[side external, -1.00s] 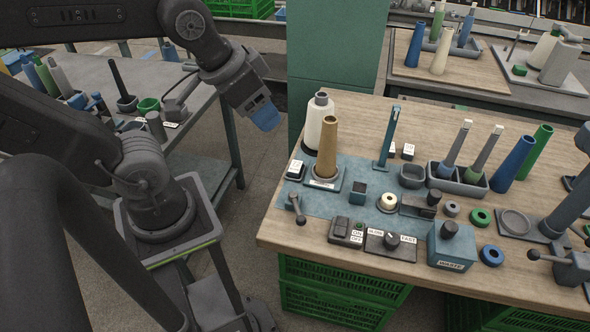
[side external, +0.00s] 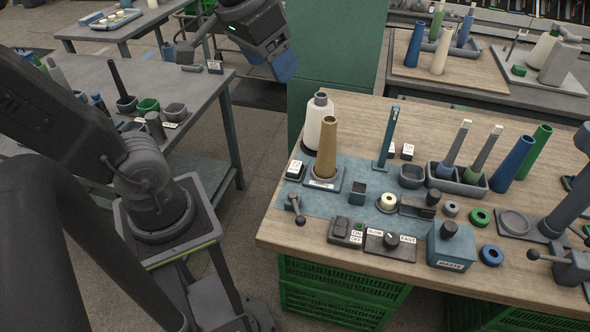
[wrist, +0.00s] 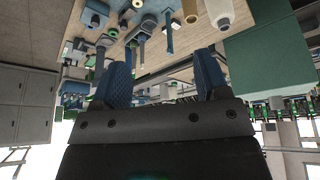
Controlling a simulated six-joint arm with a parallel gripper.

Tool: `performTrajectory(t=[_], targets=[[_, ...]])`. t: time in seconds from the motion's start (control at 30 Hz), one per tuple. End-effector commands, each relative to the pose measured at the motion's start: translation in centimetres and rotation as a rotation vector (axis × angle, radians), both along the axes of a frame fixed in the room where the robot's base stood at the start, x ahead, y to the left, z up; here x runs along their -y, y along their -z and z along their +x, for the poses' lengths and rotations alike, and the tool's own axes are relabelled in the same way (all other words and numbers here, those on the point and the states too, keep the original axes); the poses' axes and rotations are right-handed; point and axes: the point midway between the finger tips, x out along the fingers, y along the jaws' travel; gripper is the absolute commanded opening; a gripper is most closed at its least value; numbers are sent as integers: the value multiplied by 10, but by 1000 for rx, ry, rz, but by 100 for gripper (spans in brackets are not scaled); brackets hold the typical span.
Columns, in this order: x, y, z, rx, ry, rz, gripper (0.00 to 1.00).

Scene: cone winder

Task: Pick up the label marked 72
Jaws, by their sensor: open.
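Several small white labels on dark blocks sit on the wooden bench. One label (side external: 295,168) stands at the bench's left edge, left of the brown cone. Two more, a label (side external: 391,150) and a label (side external: 408,149), stand side by side right of the upright blue post. Their digits are too small to read surely, so I cannot tell which is marked 72. My gripper (side external: 284,66) is in the air left of the bench, before the green cabinet, apart from all labels. In the wrist view its blue fingers (wrist: 163,78) are spread with nothing between them.
The brown cone (side external: 326,148) and the white cone (side external: 320,115) stand tall near the left label. The blue post (side external: 388,138) rises left of the label pair. The green cabinet (side external: 335,60) stands behind the bench. The floor between the tables is clear.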

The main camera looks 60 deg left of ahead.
Motion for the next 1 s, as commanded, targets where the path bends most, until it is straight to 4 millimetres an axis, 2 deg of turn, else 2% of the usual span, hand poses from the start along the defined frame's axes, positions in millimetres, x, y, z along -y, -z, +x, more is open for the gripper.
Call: performTrajectory(t=[0.2, 0.4, 0.9, 1.0], targets=[[-41, -8, 53, -135, -216, -52, 68], [-80, -4, 89, -234, -385, -94, 68], [-149, 18, 133, -377, -633, -160, 68], [-146, 44, 131, -377, -625, -159, 68]])
